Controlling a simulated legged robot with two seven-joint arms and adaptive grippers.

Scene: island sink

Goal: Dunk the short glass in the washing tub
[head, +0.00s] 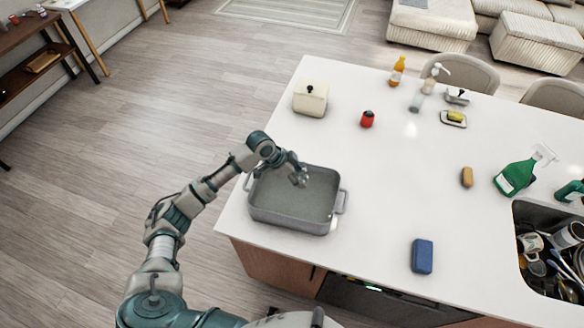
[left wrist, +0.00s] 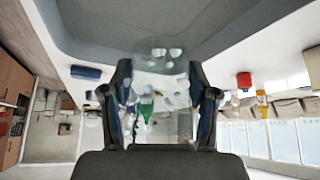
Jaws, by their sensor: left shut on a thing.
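The grey washing tub (head: 293,221) stands at the near left corner of the white island, a handle at each end. My left gripper (head: 299,178) reaches in from the left and is over the back part of the tub. In the left wrist view my left gripper (left wrist: 160,105) is shut on a clear short glass (left wrist: 160,82), one finger on each side of it. The tub's grey wall (left wrist: 215,30) fills the top of that view. The glass is hardly visible in the head view, and I cannot tell whether it touches the bottom. My right gripper is not in view.
A cream lidded box (head: 310,100) stands behind the tub, with a red timer-like item (head: 367,119) to its right. A blue sponge-like block (head: 422,257) lies right of the tub. A green spray bottle (head: 515,177) stands near the filled sink (head: 550,250). The middle countertop is clear.

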